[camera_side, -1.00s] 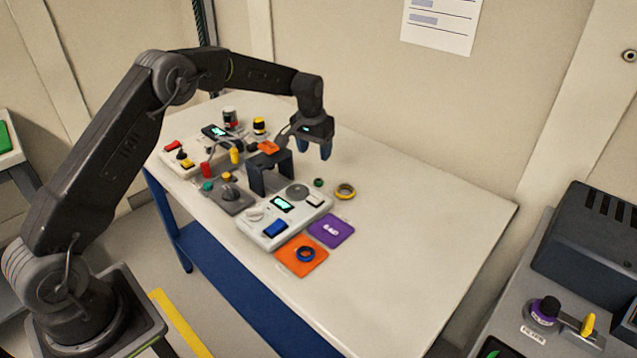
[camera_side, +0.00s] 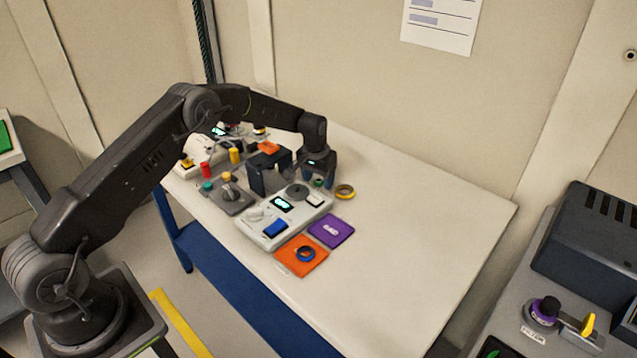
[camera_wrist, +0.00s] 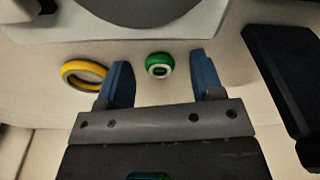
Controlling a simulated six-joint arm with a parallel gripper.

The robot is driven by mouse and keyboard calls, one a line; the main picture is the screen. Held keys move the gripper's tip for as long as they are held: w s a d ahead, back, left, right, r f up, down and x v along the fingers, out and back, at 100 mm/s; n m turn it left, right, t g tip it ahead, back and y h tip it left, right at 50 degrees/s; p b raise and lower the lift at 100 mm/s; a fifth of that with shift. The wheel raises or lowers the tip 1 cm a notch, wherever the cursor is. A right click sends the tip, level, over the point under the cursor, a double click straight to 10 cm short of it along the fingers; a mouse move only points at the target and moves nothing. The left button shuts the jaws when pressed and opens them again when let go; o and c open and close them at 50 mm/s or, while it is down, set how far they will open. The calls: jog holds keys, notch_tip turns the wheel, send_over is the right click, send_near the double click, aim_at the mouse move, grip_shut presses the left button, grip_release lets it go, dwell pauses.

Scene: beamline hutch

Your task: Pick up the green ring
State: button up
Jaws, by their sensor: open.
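The small green ring (camera_wrist: 159,65) lies on the white table, between and just beyond my two blue fingertips in the wrist view. It also shows in the side view (camera_side: 318,183), small and partly framed by my fingers. My gripper (camera_wrist: 160,75) is open and empty. In the side view my gripper (camera_side: 318,180) is low over the table, pointing down at the green ring. I cannot tell the exact height of the fingertips above the table.
A yellow ring (camera_wrist: 84,74) lies close by, left of my fingers in the wrist view. A white device box (camera_side: 270,225) and a dark bracket (camera_side: 262,178) stand near. The table's right side is clear.

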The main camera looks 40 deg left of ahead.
aim_at(318, 180)
jog(key=c, duration=1)
notch_tip(318, 180, up, 10)
dwell(0.3)
